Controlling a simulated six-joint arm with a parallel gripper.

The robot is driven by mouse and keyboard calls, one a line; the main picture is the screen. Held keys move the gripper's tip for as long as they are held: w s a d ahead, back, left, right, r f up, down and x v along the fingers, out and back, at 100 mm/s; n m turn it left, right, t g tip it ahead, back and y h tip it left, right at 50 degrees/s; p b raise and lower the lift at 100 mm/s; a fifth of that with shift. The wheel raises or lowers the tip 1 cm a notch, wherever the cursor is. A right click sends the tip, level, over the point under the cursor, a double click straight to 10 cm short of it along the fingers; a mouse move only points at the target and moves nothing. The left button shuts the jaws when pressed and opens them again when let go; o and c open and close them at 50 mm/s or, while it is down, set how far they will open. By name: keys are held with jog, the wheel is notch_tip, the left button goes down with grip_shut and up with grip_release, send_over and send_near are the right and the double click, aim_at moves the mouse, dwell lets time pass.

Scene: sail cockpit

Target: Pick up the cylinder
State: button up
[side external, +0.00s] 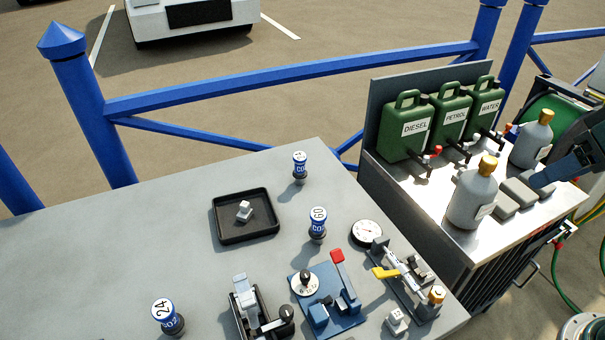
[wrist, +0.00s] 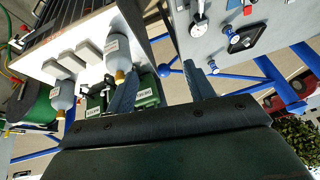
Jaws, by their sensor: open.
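Two grey bottle-like cylinders with brass caps stand upright on the steel cart top: one near its front left (side external: 472,198), one farther back right (side external: 531,142). Both also show in the wrist view, the first near my left finger (wrist: 118,52), the second farther left (wrist: 62,98). Several small blue-and-white-topped CO2 cylinders stand on the grey table, among them one marked 60 (side external: 318,225) and one marked 24 (side external: 167,317). Which cylinder is meant cannot be told. My gripper (wrist: 159,68) is open and empty; part of it enters the side view at the right edge (side external: 552,171).
Green diesel, petrol and water cans (side external: 408,128) stand at the cart's back. Grey blocks (side external: 512,195) lie between the bottles. The table (side external: 120,245) holds a black tray (side external: 222,233), a gauge (side external: 366,232) and lever devices (side external: 330,300). Its left side is mostly clear. Blue railings run behind.

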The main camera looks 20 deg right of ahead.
jog(key=w+a+f+m+y, duration=0.3)
jog(key=w+a+f, duration=0.1)
jog(key=w+a, duration=0.15)
jog(key=m+y, duration=0.8)
jog(key=m, duration=1.1)
send_near(325, 219)
jog(key=shift+w+d+f+t, duration=0.1)
jog(key=shift+d+f+t, duration=0.2)
jog(key=shift+d+f, duration=0.2)
jog(key=shift+a, duration=0.15)
jog(key=shift+x, duration=4.25)
jog(key=shift+x, duration=2.6)
jog(key=shift+w, duration=0.1)
jog(key=shift+c, duration=0.4)
